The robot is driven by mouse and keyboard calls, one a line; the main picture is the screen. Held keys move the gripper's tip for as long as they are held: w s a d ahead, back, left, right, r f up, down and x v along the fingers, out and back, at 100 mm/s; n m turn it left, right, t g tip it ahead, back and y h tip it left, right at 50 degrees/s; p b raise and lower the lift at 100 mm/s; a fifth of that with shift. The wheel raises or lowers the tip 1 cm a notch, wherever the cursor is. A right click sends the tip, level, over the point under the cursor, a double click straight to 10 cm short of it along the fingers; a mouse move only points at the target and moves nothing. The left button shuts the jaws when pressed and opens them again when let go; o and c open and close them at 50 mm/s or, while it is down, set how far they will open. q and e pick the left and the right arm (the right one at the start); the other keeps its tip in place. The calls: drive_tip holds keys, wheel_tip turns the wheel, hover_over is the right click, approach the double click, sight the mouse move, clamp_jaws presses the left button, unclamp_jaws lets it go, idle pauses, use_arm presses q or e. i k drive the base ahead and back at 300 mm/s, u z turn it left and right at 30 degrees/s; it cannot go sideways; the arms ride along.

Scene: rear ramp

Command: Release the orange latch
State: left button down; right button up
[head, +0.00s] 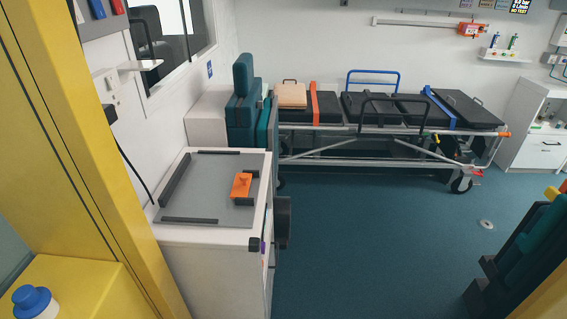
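An orange latch-like piece (241,186) sits at the right side of the grey top plate (205,195) of a white cabinet. A small black block adjoins its lower edge. It is too small to tell whether it is engaged. Another orange fitting (470,30) is on the rail on the back wall, and I cannot tell which of the two is the task's latch. Neither of my grippers shows in the head view.
The white cabinet (210,255) stands left of the open teal floor (370,240). A stretcher (390,125) with black pads stands along the back wall. A yellow frame (75,130) rises at the left. A dark teal and black object (525,255) is at the lower right.

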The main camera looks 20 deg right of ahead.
sight(240, 188)
drive_tip(key=z, duration=0.35)
drive_tip(key=i, duration=0.4)
drive_tip(key=z, duration=0.35)
